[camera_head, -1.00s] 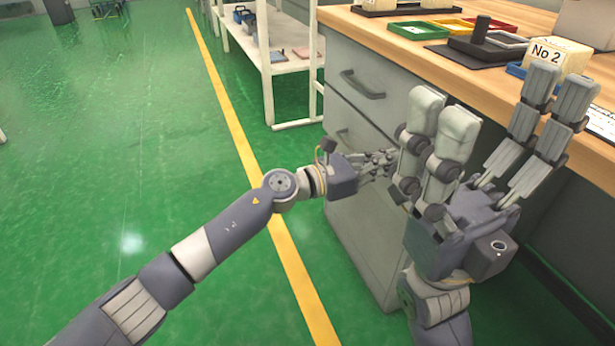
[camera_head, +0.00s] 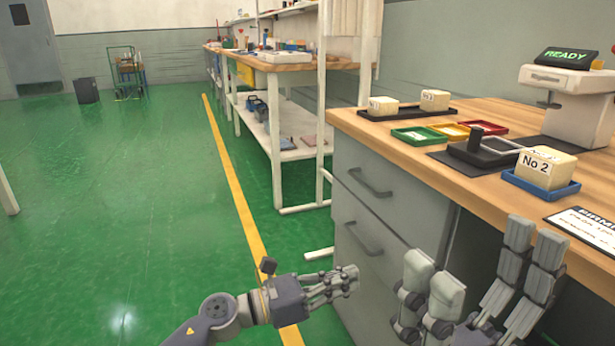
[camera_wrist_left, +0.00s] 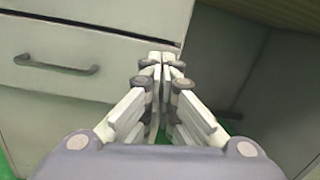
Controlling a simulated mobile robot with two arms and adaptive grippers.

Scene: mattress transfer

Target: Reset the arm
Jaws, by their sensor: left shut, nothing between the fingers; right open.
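My left gripper (camera_head: 348,280) is shut and empty in front of the grey drawer cabinet, low in the head view. In the left wrist view its fingers (camera_wrist_left: 163,62) meet at the tips before the cabinet front. My right gripper (camera_head: 478,258) is open and empty, with its finger pairs spread and pointing up beside the bench's front edge. Its palm and wrist are cut off by the bottom of the head view.
The grey drawer cabinet (camera_head: 372,217) stands under the wooden bench top (camera_head: 395,143). On the bench are a block marked No 2 (camera_head: 545,167) in a blue tray, coloured trays (camera_head: 418,134), and a machine reading READY (camera_head: 567,80). Green floor (camera_head: 120,220) is open at left.

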